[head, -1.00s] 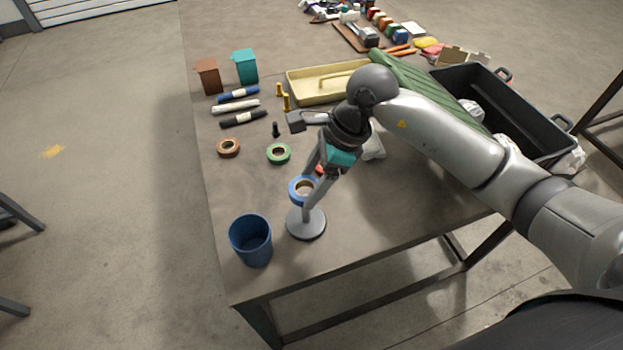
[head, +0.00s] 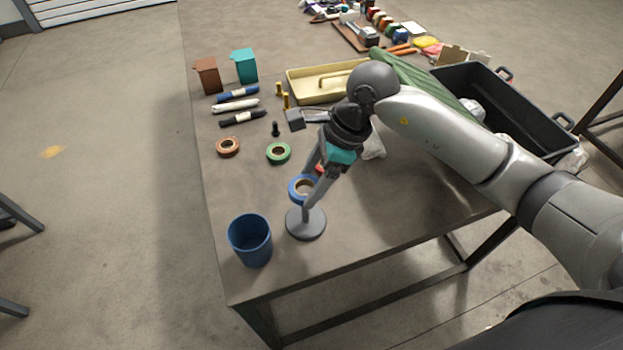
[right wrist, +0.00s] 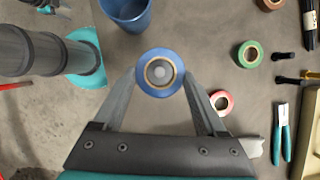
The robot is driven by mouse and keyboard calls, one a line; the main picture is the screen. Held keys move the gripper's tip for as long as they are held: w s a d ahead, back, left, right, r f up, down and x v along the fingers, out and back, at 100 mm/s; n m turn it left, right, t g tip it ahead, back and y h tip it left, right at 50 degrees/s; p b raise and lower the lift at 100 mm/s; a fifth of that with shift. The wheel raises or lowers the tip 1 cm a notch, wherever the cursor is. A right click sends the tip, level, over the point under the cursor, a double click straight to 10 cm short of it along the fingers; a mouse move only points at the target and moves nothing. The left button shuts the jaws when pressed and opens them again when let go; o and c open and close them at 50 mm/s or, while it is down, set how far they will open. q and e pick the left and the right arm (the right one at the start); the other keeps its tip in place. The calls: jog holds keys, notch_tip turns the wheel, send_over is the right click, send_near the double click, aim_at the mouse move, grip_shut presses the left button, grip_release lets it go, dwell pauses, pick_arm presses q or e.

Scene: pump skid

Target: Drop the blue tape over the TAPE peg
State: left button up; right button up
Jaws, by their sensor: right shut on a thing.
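The blue tape (head: 292,189) is a ring held flat between the fingers of my right gripper (head: 308,188). It is above the round grey base (head: 305,229) of a peg stand near the table's front edge. A short piece of the grey post shows under the tape in the head view. In the right wrist view, the blue tape (right wrist: 160,93) sits between both fingertips, and a round grey shape lined up with the peg shows through its hole. I cannot tell whether the peg's tip is inside the ring.
A blue cup (head: 250,241) stands close to the left of the stand. Green tape (head: 278,153), brown tape (head: 228,147) and a red tape (right wrist: 221,102) lie behind. A yellow tray (head: 318,84) and black crate (head: 515,115) are farther back. The table is clear right of the stand.

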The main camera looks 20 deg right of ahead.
jog(key=shift+f+b, duration=0.4)
jog(key=shift+b, duration=0.05)
dwell(0.4)
jog(key=o, duration=1.1)
jog(key=shift+o, duration=0.2)
jog(key=shift+r, duration=0.1)
jog(key=p+v, duration=0.1)
jog(key=v, duration=1.4)
jog(key=shift+d, duration=0.15)
